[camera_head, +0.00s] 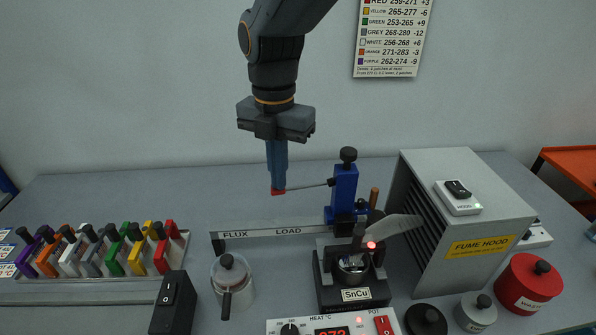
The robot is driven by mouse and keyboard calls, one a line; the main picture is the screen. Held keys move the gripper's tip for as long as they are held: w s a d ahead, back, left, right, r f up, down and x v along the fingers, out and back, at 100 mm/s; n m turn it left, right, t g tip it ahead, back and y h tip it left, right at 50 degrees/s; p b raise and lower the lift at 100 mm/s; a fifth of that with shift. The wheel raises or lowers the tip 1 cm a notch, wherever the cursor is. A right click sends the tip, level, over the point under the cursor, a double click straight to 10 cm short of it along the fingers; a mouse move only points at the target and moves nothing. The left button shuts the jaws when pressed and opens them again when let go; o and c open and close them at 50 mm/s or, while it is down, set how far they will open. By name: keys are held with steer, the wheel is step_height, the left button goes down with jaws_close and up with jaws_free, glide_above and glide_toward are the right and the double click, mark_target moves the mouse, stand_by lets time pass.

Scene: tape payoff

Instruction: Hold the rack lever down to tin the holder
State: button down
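The rack lever is a thin grey rod (308,186) with a red end, running left from the blue rack post (345,187). It lies nearly level, its red end slightly lower. My gripper (277,186) points straight down with its blue fingers together, their tips at the red end. Whether they pinch it or only press on it is unclear. Below the post stands the solder pot (352,295), labelled SnCu, with a red light. A dark upright part (358,236) stands over the pot's mouth; whether it is the holder is unclear.
A rail marked FLUX and LOAD (262,234) runs left of the post. A lidded metal pot (232,283), colored holders in a rack (100,290), and a heat control box (340,326) are in front. The grey fume hood (470,200) stands right. Bench behind the rail is clear.

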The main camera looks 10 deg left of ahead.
step_height(320, 180, up, 7)
steer(key=p, duration=0.5)
stand_by(0.6)
stand_by(0.4)
